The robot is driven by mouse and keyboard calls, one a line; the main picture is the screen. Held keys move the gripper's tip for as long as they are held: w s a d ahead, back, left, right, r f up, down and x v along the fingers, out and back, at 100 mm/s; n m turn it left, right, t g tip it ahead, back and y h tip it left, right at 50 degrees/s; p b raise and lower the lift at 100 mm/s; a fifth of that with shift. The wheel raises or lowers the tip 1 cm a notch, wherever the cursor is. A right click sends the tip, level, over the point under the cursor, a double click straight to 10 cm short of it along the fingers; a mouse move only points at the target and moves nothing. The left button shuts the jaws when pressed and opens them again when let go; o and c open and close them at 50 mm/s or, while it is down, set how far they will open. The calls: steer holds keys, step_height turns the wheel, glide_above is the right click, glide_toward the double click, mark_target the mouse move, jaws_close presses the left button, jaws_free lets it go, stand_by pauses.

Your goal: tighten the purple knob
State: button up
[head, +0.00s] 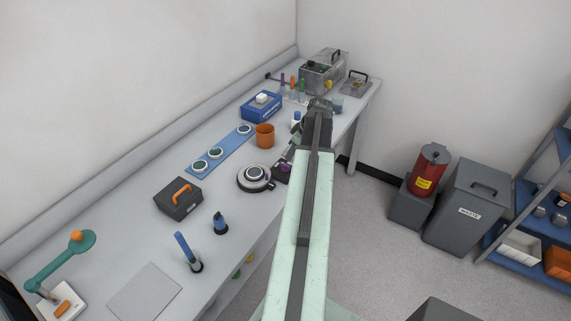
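A small purple knob (285,168) shows on a dark block just left of my arm. It is beside a round grey-and-black stage with a ringed disc (255,176) on the bench. Part of the block is hidden behind my arm. My gripper (319,104) is at the far end of my outstretched arm, over the back right of the bench. It is beyond the purple knob in the picture and apart from it. Its fingers are small and seen from behind, so their opening and anything between them cannot be made out.
On the bench (145,291) stand an orange cup (264,135), a blue mat (222,149) with round discs, a dark case (178,199) and a teal lamp (62,259). A grey metal box (322,75) stands at the back. Bins (467,207) and shelves are at right.

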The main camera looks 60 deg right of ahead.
mark_target(285, 164)
steer(key=b+x, duration=0.7)
steer(key=x, duration=0.1)
steer(key=shift+r, duration=0.1)
